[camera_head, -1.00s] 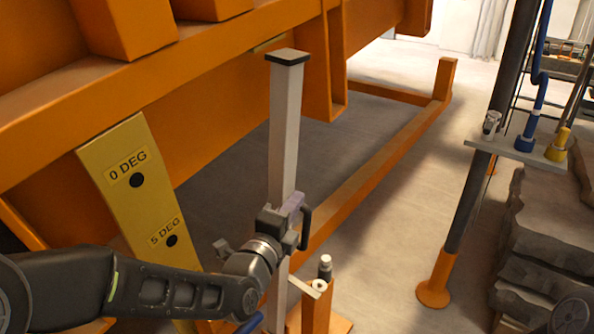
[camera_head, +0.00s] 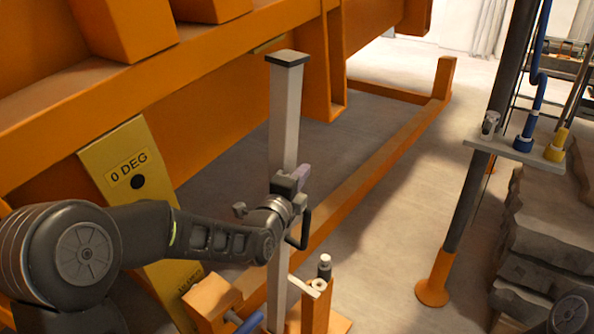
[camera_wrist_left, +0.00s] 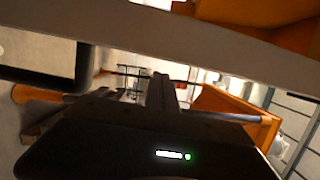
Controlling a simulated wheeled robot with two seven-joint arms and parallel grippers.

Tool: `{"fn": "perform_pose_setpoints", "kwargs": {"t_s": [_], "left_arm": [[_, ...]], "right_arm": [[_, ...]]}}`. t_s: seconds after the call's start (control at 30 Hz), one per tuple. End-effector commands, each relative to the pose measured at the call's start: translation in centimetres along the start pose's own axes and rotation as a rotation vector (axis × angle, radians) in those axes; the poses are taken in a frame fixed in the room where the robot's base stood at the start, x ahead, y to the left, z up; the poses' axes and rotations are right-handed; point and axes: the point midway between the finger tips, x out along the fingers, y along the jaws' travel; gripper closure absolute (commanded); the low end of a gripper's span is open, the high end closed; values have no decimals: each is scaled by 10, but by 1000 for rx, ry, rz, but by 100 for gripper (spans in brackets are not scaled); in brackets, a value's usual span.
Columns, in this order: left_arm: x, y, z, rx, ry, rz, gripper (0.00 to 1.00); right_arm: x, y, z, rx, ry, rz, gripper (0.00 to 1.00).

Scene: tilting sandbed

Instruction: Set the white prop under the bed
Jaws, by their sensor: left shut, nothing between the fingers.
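The white prop (camera_head: 285,115) is an upright pale square post with a black cap, standing close beside the orange bed (camera_head: 215,60). Its top is near the bed's side beam; I cannot tell whether they touch. A black handle (camera_head: 305,232) is on the prop's right side. My left gripper (camera_head: 297,180) is shut and empty at the prop's mid-height, overlapping it in view; contact is unclear. It hides part of the post. In the left wrist view a pale bar, likely the prop (camera_wrist_left: 170,45), crosses the top. My right gripper is out of view.
A yellow plate marked 0 DEG (camera_head: 128,180) hangs from the bed at left. Orange stand parts (camera_head: 318,305) surround the prop's foot. A low orange floor rail (camera_head: 385,175) runs behind. A dark pole (camera_head: 470,195) and grey stacked slabs (camera_head: 545,235) stand right. Floor between is clear.

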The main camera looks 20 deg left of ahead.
Motion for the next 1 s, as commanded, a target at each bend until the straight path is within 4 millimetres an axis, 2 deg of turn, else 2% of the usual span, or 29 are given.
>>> {"fn": "perform_pose_setpoints", "kwargs": {"t_s": [0.13,0.6,0.67,0.9,1.0], "left_arm": [[3,0,11,1,1,1,100],[5,1,19,-1,2,-3,100],[8,2,27,-3,2,-7,100],[22,3,80,-3,1,-9,100],[23,2,96,-1,-4,-3,100]], "right_arm": [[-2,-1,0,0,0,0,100],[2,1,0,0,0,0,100],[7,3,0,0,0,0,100],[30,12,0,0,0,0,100],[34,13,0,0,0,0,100]]}}
